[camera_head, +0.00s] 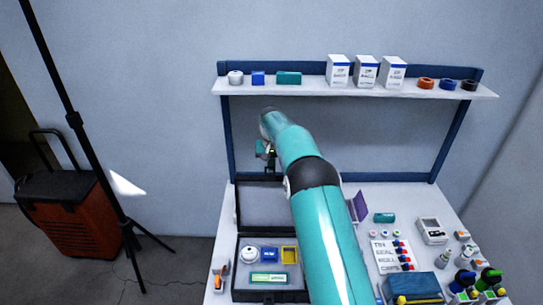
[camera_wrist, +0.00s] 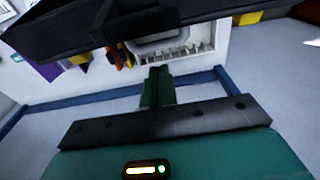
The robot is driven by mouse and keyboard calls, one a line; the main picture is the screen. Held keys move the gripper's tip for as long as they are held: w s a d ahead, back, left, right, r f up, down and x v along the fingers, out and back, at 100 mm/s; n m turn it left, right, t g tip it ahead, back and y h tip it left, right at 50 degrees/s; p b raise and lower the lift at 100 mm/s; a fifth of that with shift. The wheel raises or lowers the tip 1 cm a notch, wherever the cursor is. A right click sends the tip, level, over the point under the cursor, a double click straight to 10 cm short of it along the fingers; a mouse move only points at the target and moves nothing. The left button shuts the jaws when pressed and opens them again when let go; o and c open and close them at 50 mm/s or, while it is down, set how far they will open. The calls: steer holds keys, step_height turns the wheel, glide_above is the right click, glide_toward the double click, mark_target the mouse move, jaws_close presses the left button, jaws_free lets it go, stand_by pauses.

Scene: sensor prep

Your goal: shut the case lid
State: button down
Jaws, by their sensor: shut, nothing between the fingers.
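The dark case (camera_head: 238,270) sits at the left front of the white table, with grey lining inside. Its lid (camera_head: 270,203) stands open, raised at the back of the case. My gripper (camera_head: 265,152) is above and behind the lid, partly hidden by my arm, and looks apart from it. In the wrist view my gripper (camera_wrist: 158,88) shows its green fingers closed together with nothing between them. A dark panel across the top of that view looks like the lid (camera_wrist: 60,30).
A shelf (camera_head: 300,88) with white boxes and small parts stands over the table's back. A purple folder (camera_head: 358,206), a labelled sheet, a blue box (camera_head: 413,287) and bottles (camera_head: 488,279) fill the right side. A tripod (camera_head: 75,120) and red case (camera_head: 66,212) stand left.

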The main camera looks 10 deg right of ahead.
steer(key=shift+s+a+r, duration=0.15)
steer(key=shift+s, duration=0.45)
steer(key=shift+s+a+r, duration=0.1)
steer(key=shift+s+r, duration=0.05)
steer(key=shift+s, duration=0.4)
steer(key=shift+s+a, duration=0.15)
steer(key=shift+s, duration=0.5)
steer(key=shift+s+r, duration=0.1)
steer(key=shift+r, duration=0.1)
